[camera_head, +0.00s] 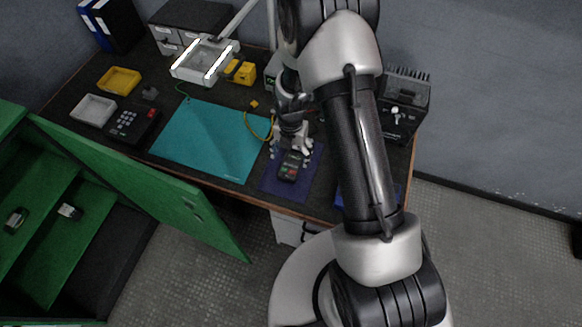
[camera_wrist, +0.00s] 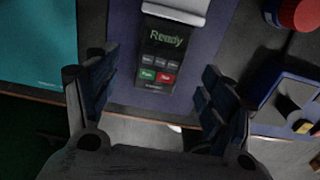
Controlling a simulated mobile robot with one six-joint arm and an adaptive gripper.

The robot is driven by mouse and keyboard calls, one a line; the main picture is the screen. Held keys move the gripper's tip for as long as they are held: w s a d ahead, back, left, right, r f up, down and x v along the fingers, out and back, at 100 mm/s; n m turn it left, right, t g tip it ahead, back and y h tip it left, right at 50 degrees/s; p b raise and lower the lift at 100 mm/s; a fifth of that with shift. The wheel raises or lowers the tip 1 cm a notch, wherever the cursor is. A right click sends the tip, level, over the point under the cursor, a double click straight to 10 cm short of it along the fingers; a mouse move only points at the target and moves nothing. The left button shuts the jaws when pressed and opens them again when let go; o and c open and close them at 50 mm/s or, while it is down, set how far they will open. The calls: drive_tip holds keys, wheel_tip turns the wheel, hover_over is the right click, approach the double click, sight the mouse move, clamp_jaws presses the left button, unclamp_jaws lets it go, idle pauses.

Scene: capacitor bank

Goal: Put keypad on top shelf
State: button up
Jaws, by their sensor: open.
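A dark handheld device with a keypad, a "Ready" screen and green and red buttons lies on a dark blue mat (camera_head: 272,184). It shows below my gripper in the head view (camera_head: 289,172) and between the fingers in the wrist view (camera_wrist: 160,55). My gripper (camera_wrist: 158,92) is open, one finger at each side of the device; I cannot tell the height gap. Another dark box with light number keys (camera_head: 133,125) lies at the desk's left; I cannot tell which one is the named keypad. A green cabinet at the left has an upper shelf (camera_head: 40,180).
The cabinet's green door (camera_head: 150,185) stands open in front of the desk. A teal mat (camera_head: 210,140) lies left of my gripper, with yellow (camera_head: 119,80) and white (camera_head: 93,110) trays beyond. A black apparatus (camera_head: 400,105) stands right. Small objects (camera_head: 68,210) sit inside the cabinet.

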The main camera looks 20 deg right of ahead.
wheel_tip(320, 180, down, 5)
drive_tip(key=shift+s+f+b, duration=0.1)
drive_tip(key=shift+f+b, duration=0.05)
drive_tip(key=shift+b, duration=1)
drive_tip(key=c, duration=1.6)
drive_tip(key=shift+c, duration=0.2)
drive_tip(key=shift+r, duration=0.2)
wheel_tip(320, 180, up, 20)
drive_tip(key=p, duration=0.6)
wheel_tip(320, 180, up, 5)
drive_tip(key=m, duration=2.9)
hover_over(291, 165)
drive_tip(key=s, duration=0.3)
drive_tip(key=shift+w+a+f, duration=0.1)
drive_tip(key=shift+a, duration=0.2)
